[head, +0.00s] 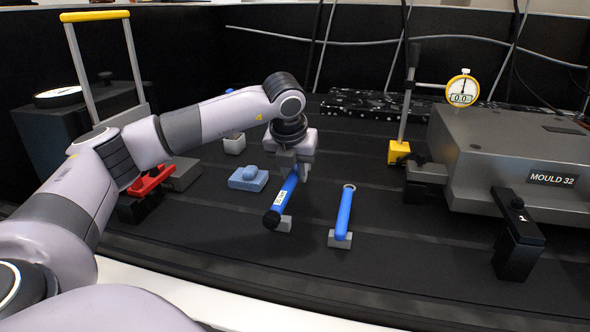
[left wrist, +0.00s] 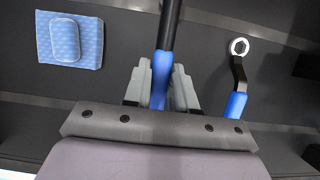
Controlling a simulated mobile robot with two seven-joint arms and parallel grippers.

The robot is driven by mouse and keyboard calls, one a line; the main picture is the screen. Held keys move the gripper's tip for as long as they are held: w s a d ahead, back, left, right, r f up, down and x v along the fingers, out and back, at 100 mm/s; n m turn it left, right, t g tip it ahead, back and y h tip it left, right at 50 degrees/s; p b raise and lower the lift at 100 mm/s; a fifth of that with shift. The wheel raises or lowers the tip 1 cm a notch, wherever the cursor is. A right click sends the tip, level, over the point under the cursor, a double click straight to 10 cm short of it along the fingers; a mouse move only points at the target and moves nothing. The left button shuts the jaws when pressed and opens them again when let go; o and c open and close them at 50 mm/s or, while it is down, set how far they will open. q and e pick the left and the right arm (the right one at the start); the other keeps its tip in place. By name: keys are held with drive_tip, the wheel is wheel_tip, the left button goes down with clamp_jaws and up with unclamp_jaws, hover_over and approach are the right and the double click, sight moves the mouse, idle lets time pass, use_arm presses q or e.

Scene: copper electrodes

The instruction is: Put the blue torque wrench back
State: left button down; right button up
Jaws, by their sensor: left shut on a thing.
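The blue torque wrench (head: 285,196) has a blue handle with a yellow-white label and a dark end. My left gripper (head: 296,168) is shut on it from above. In the left wrist view the wrench (left wrist: 163,66) runs between the two grey fingers (left wrist: 161,88), its dark shaft leading upward out of the picture. In the head view the handle end is at a small grey rest block (head: 285,225); I cannot tell whether it touches. My right gripper is not in view.
A blue ring spanner (head: 344,212) lies on another grey block (head: 340,240) to the right, and shows in the left wrist view (left wrist: 237,100). A blue pad (head: 248,180) lies left. The grey mould (head: 510,150) stands right, a dial gauge (head: 462,91) above it.

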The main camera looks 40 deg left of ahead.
use_arm(q)
drive_tip(key=shift+f, duration=0.1)
drive_tip(key=shift+f+b, duration=0.3)
drive_tip(key=shift+b, duration=0.05)
drive_tip(key=shift+f, duration=0.25)
drive_tip(key=shift+f+b, duration=0.4)
drive_tip(key=shift+b, duration=0.05)
drive_tip(key=shift+r, duration=0.1)
drive_tip(key=c, duration=0.8)
unclamp_jaws()
drive_tip(key=shift+c, duration=0.2)
drive_tip(key=o, duration=0.5)
